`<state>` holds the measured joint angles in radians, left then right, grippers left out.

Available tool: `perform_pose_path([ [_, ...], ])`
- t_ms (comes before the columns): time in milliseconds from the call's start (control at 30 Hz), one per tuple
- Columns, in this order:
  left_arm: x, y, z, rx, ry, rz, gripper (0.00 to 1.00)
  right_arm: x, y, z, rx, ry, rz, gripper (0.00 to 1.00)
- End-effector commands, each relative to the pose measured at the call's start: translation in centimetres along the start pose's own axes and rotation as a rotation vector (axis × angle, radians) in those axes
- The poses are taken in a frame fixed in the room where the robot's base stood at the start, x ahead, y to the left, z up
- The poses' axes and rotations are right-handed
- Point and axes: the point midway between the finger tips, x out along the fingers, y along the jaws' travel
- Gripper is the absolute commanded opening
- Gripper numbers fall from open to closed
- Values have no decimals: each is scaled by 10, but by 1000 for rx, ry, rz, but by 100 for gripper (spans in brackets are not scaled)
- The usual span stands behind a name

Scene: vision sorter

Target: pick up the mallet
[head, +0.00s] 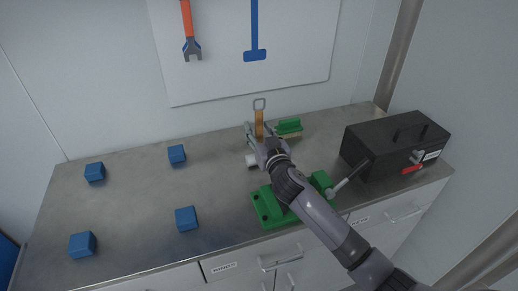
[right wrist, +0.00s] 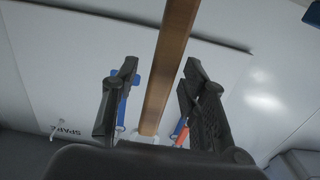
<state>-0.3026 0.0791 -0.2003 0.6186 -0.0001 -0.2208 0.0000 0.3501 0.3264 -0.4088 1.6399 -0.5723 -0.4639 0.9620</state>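The mallet's brown wooden handle (head: 259,122) stands upright near the back of the workbench, with a grey loop at its top. My right gripper (head: 258,138) is in front of it and hides its lower part. In the right wrist view the handle (right wrist: 166,72) runs between the two fingers of my right gripper (right wrist: 158,78). The fingers are open, with a visible gap on each side of the handle. I cannot tell whether the small white piece (head: 251,160) beside the gripper belongs to the mallet. My left gripper is not in view.
A green block (head: 289,128) is just right of the handle. A green vise (head: 264,208) lies under my right arm. A black toolbox (head: 378,160) stands at right. Several blue cubes (head: 177,155) are spread over the left half. A white board (head: 215,75) hangs behind.

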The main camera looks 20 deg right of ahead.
Motion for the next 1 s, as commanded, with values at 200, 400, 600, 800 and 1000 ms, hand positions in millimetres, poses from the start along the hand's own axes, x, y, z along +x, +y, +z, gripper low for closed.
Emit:
perform_pose_path([
  [200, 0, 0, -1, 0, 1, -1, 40, 0, 0, 0, 0, 0, 0, 24],
  [400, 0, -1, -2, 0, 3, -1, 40, 0, 0, 0, 0, 0, 0, 10],
  [600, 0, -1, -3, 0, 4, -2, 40, 0, 0, 0, 0, 0, 0, 0],
  [800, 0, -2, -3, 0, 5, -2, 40, 0, 0, 0, 0, 0, 0, 0],
  [1000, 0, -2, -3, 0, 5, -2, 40, 0, 0, 0, 0, 0, 0, 0],
])
